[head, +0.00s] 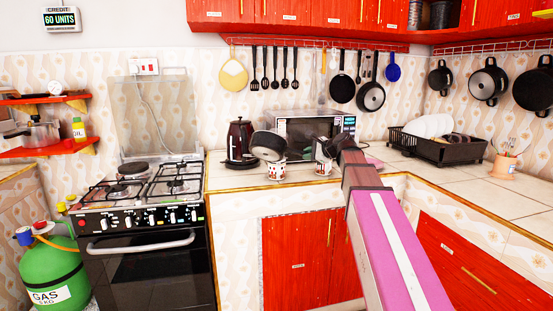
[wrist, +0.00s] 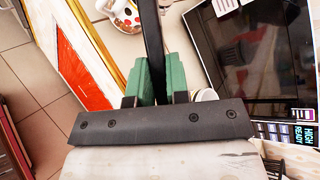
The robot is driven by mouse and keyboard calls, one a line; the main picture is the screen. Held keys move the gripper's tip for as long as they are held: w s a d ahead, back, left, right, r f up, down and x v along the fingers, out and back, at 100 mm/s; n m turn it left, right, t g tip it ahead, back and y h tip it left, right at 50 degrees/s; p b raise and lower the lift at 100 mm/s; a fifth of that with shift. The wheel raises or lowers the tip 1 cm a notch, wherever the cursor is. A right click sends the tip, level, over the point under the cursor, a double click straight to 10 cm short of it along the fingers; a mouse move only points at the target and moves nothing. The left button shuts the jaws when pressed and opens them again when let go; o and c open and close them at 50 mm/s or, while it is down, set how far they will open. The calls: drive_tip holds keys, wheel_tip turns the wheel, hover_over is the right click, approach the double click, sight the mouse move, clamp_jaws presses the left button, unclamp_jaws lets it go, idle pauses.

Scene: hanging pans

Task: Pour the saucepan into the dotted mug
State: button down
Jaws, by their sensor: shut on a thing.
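The saucepan (head: 269,146) is dark and hangs tilted in the air above the counter in the head view. Just below it stands a white mug with red marks (head: 272,172), upright; the marks look like dots but are small. My gripper (wrist: 152,88) is shut on the saucepan's dark handle (wrist: 150,35), which runs up out of the wrist view between green fingers. In the head view my gripper (head: 328,149) is right of the pan. The pan's inside and any contents are hard to make out. A white cup with coloured spots (wrist: 122,14) shows at the wrist view's top.
A second white mug (head: 323,167) stands below my gripper. A microwave (head: 305,128) is close behind, and a dark kettle (head: 240,142) stands left. A dish rack (head: 440,147) is at the right. The counter's front edge is near the mugs.

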drive_tip(key=shift+m+g, duration=0.6)
drive_tip(key=shift+g, duration=0.1)
idle(3.1)
drive_tip(key=shift+f+m+g+p, duration=0.35)
drive_tip(key=shift+f+m+g, duration=0.15)
drive_tip(key=shift+f, duration=0.2)
idle(1.5)
drive_tip(key=shift+m+g, duration=0.4)
drive_tip(key=shift+g, duration=0.1)
idle(0.9)
